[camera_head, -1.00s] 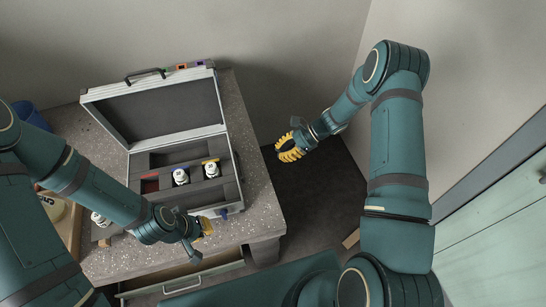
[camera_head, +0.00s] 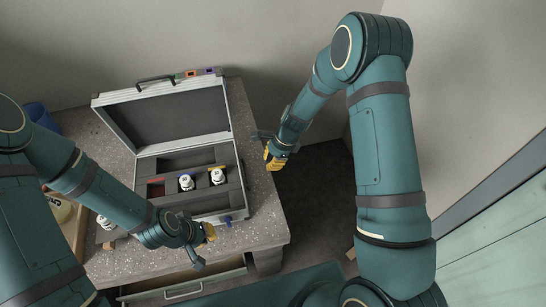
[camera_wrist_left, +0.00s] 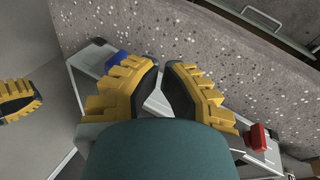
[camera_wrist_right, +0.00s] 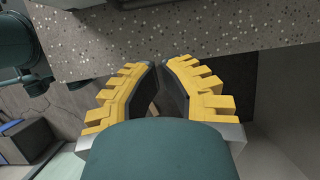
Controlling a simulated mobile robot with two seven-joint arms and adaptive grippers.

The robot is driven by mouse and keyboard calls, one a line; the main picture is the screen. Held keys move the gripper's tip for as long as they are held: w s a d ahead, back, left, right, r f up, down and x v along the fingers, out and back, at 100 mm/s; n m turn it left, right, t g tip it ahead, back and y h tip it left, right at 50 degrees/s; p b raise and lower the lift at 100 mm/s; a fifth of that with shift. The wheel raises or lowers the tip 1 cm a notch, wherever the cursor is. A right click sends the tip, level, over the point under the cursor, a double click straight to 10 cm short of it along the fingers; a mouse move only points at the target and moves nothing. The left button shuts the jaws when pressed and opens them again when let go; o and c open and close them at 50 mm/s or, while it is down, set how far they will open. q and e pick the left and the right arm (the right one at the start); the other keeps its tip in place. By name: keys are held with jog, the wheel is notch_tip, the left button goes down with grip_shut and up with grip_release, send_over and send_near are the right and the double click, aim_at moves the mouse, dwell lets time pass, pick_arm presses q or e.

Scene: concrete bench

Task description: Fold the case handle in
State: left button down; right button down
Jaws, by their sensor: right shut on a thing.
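The silver case (camera_head: 222,208) stands open on the bench, its lid (camera_head: 165,112) tilted up at the back. Its black handle (camera_head: 155,79) sticks out from the lid's top edge. My left gripper (camera_head: 209,232) is at the case's front edge, between a blue latch (camera_wrist_left: 117,57) and a red latch (camera_wrist_left: 260,137) in the left wrist view. Its fingertips (camera_wrist_left: 160,66) are close together with a narrow gap, nothing clearly held. My right gripper (camera_head: 274,158) is right of the case, near the bench's edge, away from the handle. Its fingertips (camera_wrist_right: 160,64) nearly meet; what they hold cannot be made out.
White bottles (camera_head: 186,182) stand in the case's dark foam. The bench (camera_head: 262,205) ends just right of the case. A drawer (camera_head: 180,282) is pulled out below the front. A blue container (camera_head: 37,114) stands at the left. Walls rise behind and right.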

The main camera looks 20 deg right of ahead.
aim_at(252, 183)
pick_arm(q)
jog(key=shift+s+f+b, duration=0.15)
jog(key=shift+f+b, duration=0.25)
jog(key=shift+f, duration=0.15)
pick_arm(e)
jog(key=x, duration=0.5)
jog(key=shift+f, duration=0.25)
pick_arm(q)
jog(key=shift+f, duration=0.1)
pick_arm(e)
jog(key=shift+a+f, duration=0.25)
jog(key=shift+a, duration=0.7)
jog(key=shift+a+f, duration=0.25)
jog(key=shift+a, duration=0.65)
pick_arm(q)
jog(key=shift+s, duration=0.1)
jog(key=shift+f, duration=0.1)
